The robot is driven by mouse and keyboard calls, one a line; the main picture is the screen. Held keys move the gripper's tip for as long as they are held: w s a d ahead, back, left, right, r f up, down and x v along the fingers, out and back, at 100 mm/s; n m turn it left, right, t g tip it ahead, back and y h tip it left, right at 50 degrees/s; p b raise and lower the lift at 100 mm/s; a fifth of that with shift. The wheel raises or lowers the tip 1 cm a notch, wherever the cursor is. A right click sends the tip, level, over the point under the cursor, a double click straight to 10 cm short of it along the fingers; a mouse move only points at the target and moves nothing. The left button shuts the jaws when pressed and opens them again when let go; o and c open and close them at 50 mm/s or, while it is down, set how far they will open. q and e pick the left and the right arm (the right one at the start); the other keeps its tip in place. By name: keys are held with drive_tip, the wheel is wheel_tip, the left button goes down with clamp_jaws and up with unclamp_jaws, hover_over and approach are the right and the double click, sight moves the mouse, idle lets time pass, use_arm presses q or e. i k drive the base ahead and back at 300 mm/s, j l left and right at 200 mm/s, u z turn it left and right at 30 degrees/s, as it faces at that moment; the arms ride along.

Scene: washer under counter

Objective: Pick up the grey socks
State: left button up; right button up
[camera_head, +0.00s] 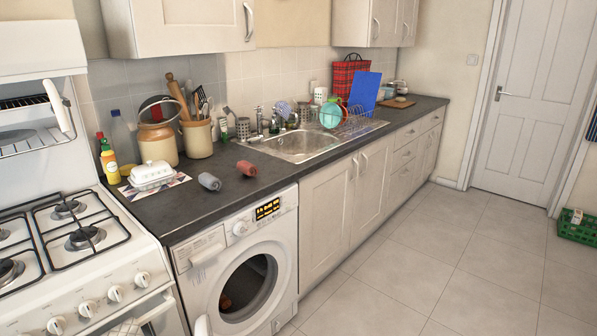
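The grey socks (209,181) are a small rolled bundle lying on the dark counter (190,209), above the washing machine and close to the counter's front. A similar rolled red bundle (247,168) lies a little behind and to the right of them, apart from them. Neither of my grippers can be made out in the head view. A small pale rounded shape at the bottom edge, in front of the washer, is too cut off to identify.
The washing machine (285,225) stands under the counter with its round opening facing out. A white butter dish (151,174) sits left of the socks. A gas stove (120,262) is at the left, a sink (297,146) further right.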

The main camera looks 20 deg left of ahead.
sight(211, 182)
drive_tip(key=i+l+z, duration=0.35)
drive_tip(key=i, duration=0.35)
drive_tip(key=i+l+z, duration=0.2)
drive_tip(key=i, duration=0.15)
drive_tip(key=i+u, duration=0.8)
drive_tip(key=u, duration=0.15)
drive_tip(key=i+l+u, duration=0.25)
drive_tip(key=i+u, duration=0.2)
drive_tip(key=k, duration=0.05)
